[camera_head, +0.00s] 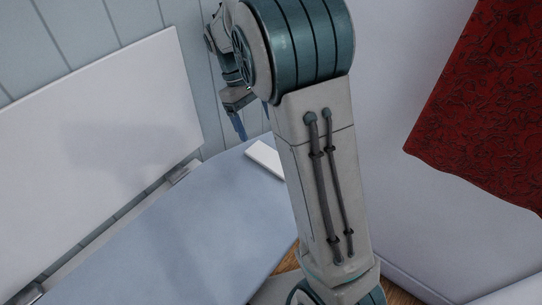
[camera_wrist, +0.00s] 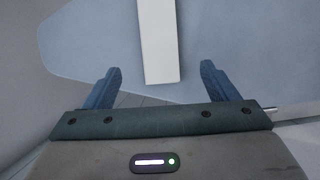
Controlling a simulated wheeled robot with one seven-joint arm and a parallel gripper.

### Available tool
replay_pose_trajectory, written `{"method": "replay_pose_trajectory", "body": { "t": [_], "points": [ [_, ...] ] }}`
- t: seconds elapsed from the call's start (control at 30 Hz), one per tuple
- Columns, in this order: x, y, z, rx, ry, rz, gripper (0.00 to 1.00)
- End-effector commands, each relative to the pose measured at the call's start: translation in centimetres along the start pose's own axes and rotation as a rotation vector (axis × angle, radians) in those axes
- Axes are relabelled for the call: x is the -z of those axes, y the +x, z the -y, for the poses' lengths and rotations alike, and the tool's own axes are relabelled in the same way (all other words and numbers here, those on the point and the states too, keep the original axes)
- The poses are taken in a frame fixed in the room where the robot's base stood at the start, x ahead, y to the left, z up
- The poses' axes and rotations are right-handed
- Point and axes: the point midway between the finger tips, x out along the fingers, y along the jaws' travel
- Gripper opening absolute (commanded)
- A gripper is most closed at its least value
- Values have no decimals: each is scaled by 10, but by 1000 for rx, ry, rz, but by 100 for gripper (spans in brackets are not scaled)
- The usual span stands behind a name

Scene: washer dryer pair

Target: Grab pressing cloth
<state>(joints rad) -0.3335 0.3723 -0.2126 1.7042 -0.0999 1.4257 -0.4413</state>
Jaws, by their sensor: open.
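A white, flat rectangular piece (camera_head: 264,158), which looks like the pressing cloth, lies on the pale blue ironing board (camera_head: 190,225) near its far end. My arm partly hides it in the head view. In the wrist view the white piece (camera_wrist: 158,45) runs down from the top edge, and its near end lies between the lines of my two fingers, a little ahead of the tips. My gripper (camera_wrist: 158,78) is open and empty, with its blue fingers wide apart. In the head view my gripper (camera_head: 239,124) hangs above the board's far end, left of the white piece.
A white panel (camera_head: 100,125) stands behind the board against the pale panelled wall (camera_head: 80,30). Metal brackets (camera_head: 184,172) sit at the board's back edge. A dark red patterned cloth (camera_head: 480,110) hangs at the right. The board's near part is clear.

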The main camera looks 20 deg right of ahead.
Motion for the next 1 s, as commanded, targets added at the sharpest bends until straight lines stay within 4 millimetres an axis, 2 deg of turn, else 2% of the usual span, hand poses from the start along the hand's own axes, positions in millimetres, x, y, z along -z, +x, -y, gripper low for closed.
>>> {"method": "replay_pose_trajectory", "body": {
  "t": [0.03, 0.13, 0.43, 0.7, 1.0],
  "points": [
    [0, 11, 2, 1, -3, 4, 80],
    [0, 28, 2, 0, -5, 3, 80],
    [-2, 53, 0, 0, -1, 1, 80],
    [-7, 91, -3, 1, 1, 2, 80],
    [-6, 97, -4, 0, 1, 0, 80]
  ]
}}
